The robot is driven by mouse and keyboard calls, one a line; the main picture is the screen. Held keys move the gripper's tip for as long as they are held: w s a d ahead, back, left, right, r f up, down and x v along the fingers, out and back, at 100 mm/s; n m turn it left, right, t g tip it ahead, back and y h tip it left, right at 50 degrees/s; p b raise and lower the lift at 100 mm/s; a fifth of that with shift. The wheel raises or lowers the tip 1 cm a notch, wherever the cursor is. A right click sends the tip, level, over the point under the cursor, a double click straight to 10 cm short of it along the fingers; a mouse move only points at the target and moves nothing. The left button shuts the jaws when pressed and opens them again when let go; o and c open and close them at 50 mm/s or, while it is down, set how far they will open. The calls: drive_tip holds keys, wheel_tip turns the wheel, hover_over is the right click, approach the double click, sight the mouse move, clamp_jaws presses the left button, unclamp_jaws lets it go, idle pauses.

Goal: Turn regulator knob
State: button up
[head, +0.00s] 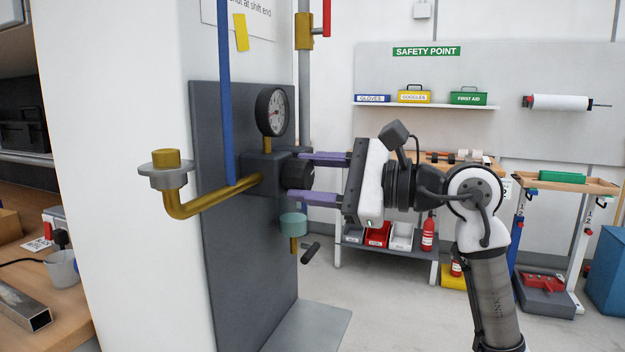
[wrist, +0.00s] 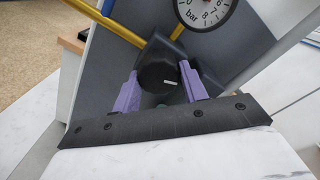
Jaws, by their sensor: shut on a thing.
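The regulator knob (head: 299,174) is black and round and sticks out to the right of the dark regulator body (head: 262,172) on the grey panel. In the wrist view the knob (wrist: 158,74) shows a white mark on its face, pointing to the right. My gripper (head: 300,177) reaches in from the right with its two purple fingers, one above and one below the knob. In the wrist view the fingers (wrist: 160,88) are on either side of the knob, shut on it. A round pressure gauge (head: 271,111) stands above the body; its dial (wrist: 205,8) is partly cut off in the wrist view.
A brass pipe (head: 205,201) curves left from the regulator to a grey flange. A blue pipe (head: 226,100) runs down in front of the panel. A teal bowl (head: 293,224) with a black handle hangs below. A shelved bench stands behind my arm.

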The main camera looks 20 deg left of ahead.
drive_tip(key=o, duration=1)
drive_tip(key=d+b, duration=0.1)
drive_tip(key=d, duration=1.3)
drive_tip(key=shift+r+b, duration=0.2)
drive_tip(key=shift+b, duration=0.15)
drive_tip(key=shift+s, duration=0.1)
